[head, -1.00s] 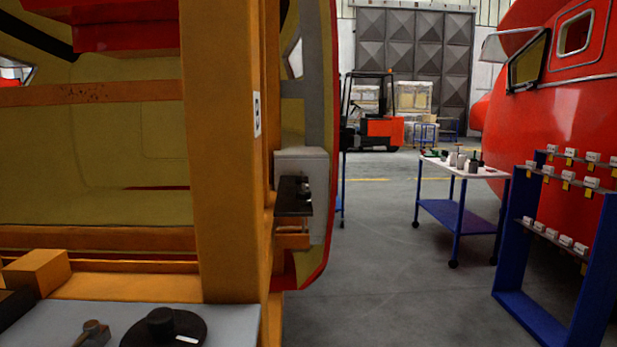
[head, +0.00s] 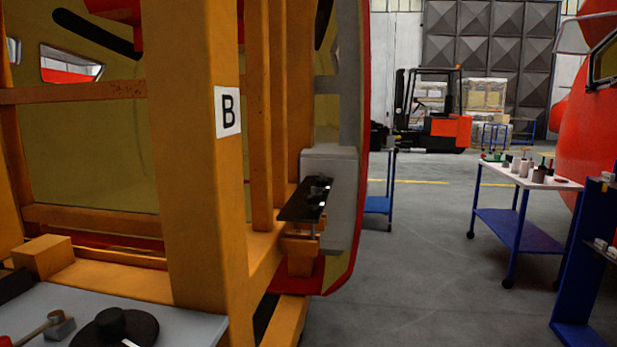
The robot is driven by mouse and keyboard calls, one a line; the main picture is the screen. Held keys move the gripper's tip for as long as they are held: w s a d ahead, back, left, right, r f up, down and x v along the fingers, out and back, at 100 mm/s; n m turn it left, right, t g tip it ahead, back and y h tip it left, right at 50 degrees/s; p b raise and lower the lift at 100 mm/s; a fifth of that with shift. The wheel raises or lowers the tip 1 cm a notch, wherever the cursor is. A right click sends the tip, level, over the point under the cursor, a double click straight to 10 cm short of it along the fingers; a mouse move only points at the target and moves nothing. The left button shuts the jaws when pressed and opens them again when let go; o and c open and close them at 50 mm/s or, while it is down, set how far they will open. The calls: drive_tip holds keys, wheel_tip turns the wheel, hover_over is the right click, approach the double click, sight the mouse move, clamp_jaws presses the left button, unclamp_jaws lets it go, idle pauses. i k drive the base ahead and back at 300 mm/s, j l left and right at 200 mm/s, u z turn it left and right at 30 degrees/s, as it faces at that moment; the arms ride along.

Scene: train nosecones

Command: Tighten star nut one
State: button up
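A black plate (head: 300,202) with small metal fittings on it sits on an orange bracket (head: 303,248) at the right side of the orange frame, in the middle of the head view. A grey box-like block (head: 343,178) stands right behind it, against the red-edged shell. The fittings are too small to tell which is star nut one. My gripper is not in view.
An orange post (head: 195,200) with a "B" sign (head: 228,112) fills the left centre. A grey surface at lower left holds a black disc (head: 115,332). Grey floor (head: 410,270) is open between the frame and a blue-legged cart (head: 515,225). A forklift (head: 430,125) stands behind.

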sight(321, 183)
drive_tip(key=i+l+u, duration=0.2)
drive_tip(key=l, duration=0.15)
drive_tip(key=i+l+u, duration=0.2)
drive_tip(key=l, duration=0.15)
drive_tip(key=l+u, duration=0.15)
drive_tip(key=l, duration=0.2)
drive_tip(key=i+l+u, duration=0.2)
drive_tip(key=l, duration=0.15)
drive_tip(key=i+l+u, duration=0.15)
drive_tip(key=l, duration=0.2)
drive_tip(key=i+l+u, duration=0.2)
drive_tip(key=l, duration=0.2)
